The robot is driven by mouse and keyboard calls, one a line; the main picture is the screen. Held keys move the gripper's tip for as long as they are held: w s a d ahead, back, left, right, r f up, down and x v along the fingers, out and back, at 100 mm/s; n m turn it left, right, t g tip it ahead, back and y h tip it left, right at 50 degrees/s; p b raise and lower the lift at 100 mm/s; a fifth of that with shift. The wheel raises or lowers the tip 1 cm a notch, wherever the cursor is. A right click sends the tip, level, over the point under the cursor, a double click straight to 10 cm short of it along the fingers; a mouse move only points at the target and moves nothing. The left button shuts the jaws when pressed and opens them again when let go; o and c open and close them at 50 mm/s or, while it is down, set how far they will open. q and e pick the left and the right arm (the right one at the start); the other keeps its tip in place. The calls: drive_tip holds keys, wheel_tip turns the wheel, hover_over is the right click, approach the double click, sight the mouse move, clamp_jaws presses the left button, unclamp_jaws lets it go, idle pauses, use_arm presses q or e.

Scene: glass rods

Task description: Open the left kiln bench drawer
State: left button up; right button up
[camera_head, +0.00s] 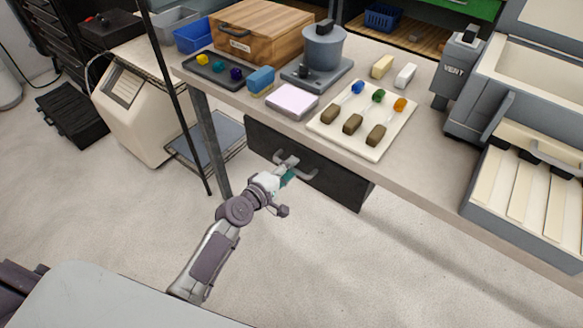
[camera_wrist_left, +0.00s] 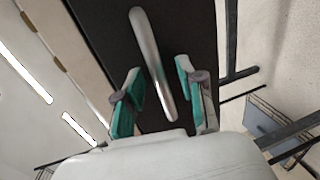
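The kiln bench drawer has a dark front (camera_head: 338,184) under the front edge of the bench and looks closed. Its silver bar handle (camera_head: 287,161) is on the left part of the front. In the left wrist view the handle (camera_wrist_left: 150,55) runs lengthwise between my fingers, with gaps visible on both sides. My left gripper (camera_head: 288,177) is open at the handle, its teal fingertips partly hiding it in the head view. In the left wrist view my left gripper (camera_wrist_left: 160,82) shows its two fingers spread apart. My right gripper is not in view.
The bench top (camera_head: 430,150) carries a cream tray (camera_head: 350,141) with glass rods, a grey pot (camera_head: 323,48) and a wooden box (camera_head: 255,32). A bench leg (camera_head: 211,140) and a thin black post (camera_head: 180,100) stand left of the drawer. The floor before the drawer is clear.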

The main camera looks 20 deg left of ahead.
use_arm(q)
drive_tip(key=shift+w+d+f, duration=0.15)
drive_tip(key=shift+w+d, duration=0.1)
drive_tip(key=shift+w, duration=0.25)
clamp_jaws()
